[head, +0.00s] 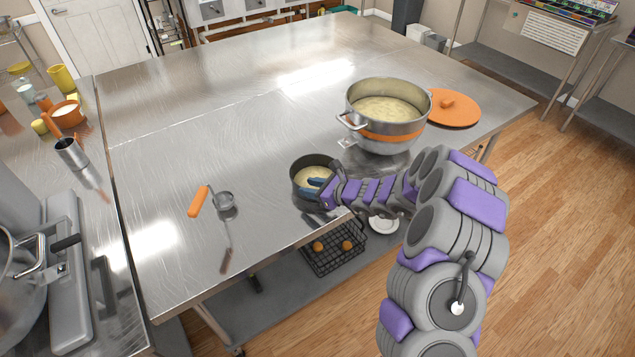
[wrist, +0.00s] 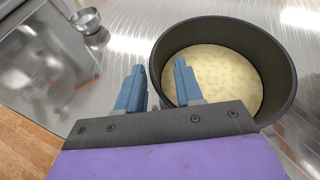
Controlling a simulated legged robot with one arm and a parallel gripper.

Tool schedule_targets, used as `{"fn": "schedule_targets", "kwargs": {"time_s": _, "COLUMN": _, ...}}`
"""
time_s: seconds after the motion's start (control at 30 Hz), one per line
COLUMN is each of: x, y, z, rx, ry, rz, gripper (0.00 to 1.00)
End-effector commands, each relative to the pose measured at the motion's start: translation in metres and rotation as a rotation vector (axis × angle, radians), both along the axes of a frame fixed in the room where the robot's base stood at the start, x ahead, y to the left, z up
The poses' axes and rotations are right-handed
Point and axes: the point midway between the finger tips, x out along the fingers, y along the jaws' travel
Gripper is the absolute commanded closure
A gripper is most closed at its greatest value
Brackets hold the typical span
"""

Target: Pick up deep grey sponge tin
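The deep grey sponge tin (head: 298,186) is a dark round tin with pale yellow filling, standing upright on the steel table near its front edge. It fills the upper right of the wrist view (wrist: 284,70). My gripper (head: 319,185) is at the tin's near right side in the head view. In the wrist view my gripper (wrist: 158,85) is open, its two blue fingers apart. The tin's left wall shows between them, with the left finger outside the tin and the right finger overlapping its inside. I cannot tell whether either finger touches the wall.
A large steel pot (head: 387,130) with an orange band stands behind the tin, beside an orange lid (head: 452,107). A wire basket (head: 333,258) is below the table edge. The table's middle is clear.

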Motion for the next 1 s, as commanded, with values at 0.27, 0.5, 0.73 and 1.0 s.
{"fn": "schedule_targets", "kwargs": {"time_s": 0.27, "x": 0.010, "y": 0.017, "z": -0.008, "rx": 0.000, "ry": 0.000, "rz": 0.001, "gripper": 0.64}}
{"fn": "schedule_targets", "kwargs": {"time_s": 0.5, "x": 0.010, "y": 0.014, "z": -0.008, "rx": 0.004, "ry": 0.000, "rz": -0.001, "gripper": 0.71}}
{"fn": "schedule_targets", "kwargs": {"time_s": 0.73, "x": 0.010, "y": 0.016, "z": -0.008, "rx": 0.001, "ry": 0.000, "rz": 0.000, "gripper": 0.93}}
{"fn": "schedule_targets", "kwargs": {"time_s": 1.0, "x": 0.010, "y": 0.017, "z": -0.009, "rx": 0.000, "ry": 0.002, "rz": 0.000, "gripper": 1.00}}
